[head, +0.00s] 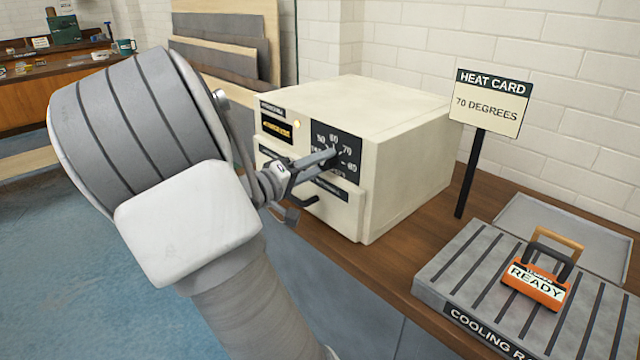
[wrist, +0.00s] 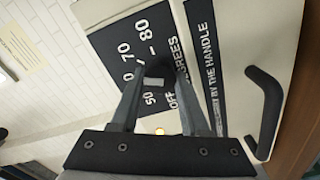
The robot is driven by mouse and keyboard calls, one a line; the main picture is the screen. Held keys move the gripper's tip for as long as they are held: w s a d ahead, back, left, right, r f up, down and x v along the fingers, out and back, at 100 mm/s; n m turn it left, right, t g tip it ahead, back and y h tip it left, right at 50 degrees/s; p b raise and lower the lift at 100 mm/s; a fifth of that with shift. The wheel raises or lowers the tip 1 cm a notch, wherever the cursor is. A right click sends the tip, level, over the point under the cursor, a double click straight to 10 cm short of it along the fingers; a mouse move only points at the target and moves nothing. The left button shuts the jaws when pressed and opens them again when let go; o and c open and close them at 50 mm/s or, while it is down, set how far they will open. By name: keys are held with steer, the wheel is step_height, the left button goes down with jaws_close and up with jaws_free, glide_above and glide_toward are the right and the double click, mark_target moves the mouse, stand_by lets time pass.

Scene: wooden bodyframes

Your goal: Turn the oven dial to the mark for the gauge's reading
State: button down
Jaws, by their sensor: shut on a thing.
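The cream oven (head: 405,125) stands on a wooden bench. Its black dial panel (head: 352,143) carries marks for 50, 60, 70 and 80 plus OFF; it also shows in the wrist view (wrist: 110,42). My gripper (head: 326,158) is at the panel, shut on the dark dial (wrist: 160,69), with one finger on each side of it. The fingers hide much of the dial, and I cannot tell which mark it points to. A heat card (head: 488,103) on a black post reads 70 DEGREES. I see no separate round gauge.
An oven handle (wrist: 265,110) juts out beside the panel. A lamp (head: 297,124) on the oven front glows yellow. A grey cooling rack (head: 450,272) at the right holds an orange READY tag (head: 536,284).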

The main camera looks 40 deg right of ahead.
steer(key=m+b, duration=0.3)
steer(key=b, duration=0.1)
steer(key=shift+f+b, duration=0.2)
steer(key=shift+b, duration=0.2)
steer(key=shift+r+m+b, duration=0.1)
steer(key=shift+m+b, duration=0.2)
steer(key=shift+b, duration=0.1)
steer(key=shift+r, duration=0.15)
steer(key=shift+c, duration=2)
jaws_free()
steer(key=s+a+p, duration=0.1)
steer(key=a+p, duration=0.2)
steer(key=a, duration=1.4)
steer(key=shift+s+a+p, duration=0.15)
steer(key=shift+a+p, duration=0.1)
steer(key=shift+p, duration=0.1)
steer(key=shift+d, duration=0.1)
